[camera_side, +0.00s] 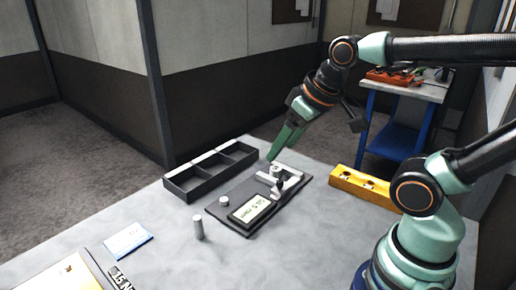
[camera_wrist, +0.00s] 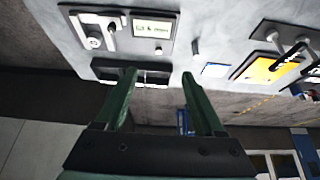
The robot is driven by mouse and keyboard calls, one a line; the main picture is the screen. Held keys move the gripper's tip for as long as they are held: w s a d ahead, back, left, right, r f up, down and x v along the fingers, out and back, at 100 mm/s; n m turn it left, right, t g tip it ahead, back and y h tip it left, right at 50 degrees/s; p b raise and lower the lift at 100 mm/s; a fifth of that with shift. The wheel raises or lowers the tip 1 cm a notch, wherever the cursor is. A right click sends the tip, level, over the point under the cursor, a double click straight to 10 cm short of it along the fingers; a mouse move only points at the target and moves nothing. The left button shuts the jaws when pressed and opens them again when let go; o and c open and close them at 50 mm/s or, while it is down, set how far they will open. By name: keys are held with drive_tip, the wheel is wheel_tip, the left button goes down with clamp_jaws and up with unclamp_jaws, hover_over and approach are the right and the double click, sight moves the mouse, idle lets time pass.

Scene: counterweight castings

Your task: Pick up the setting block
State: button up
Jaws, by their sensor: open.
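I cannot tell for certain which thing is the setting block. A small upright grey cylinder (camera_side: 199,228) stands alone on the table in front of the dark instrument plate (camera_side: 225,212); it also shows in the wrist view (camera_wrist: 195,47). The plate carries a display (camera_side: 250,211), a small round knob (camera_side: 224,201) and a pale metal fixture (camera_side: 289,171) at its far end. My gripper (camera_side: 271,158) hangs above the far end of the plate, pointing down. In the wrist view its green fingers (camera_wrist: 158,73) are spread apart with nothing held between them.
A black tray with several compartments (camera_side: 196,197) lies left of the plate. A yellow block with round sockets (camera_side: 348,183) lies to the right. A blue-and-white card (camera_side: 128,240) and a yellow-and-white item (camera_side: 62,280) lie at front left. Table around the cylinder is clear.

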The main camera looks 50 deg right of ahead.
drive_tip(key=shift+o, duration=0.2)
drive_tip(key=m+g, duration=0.6)
drive_tip(key=m, duration=1.3)
hover_over(276, 168)
wheel_tip(276, 168, down, 12)
wheel_tip(276, 168, down, 12)
drive_tip(key=shift+r, duration=0.25)
clamp_jaws()
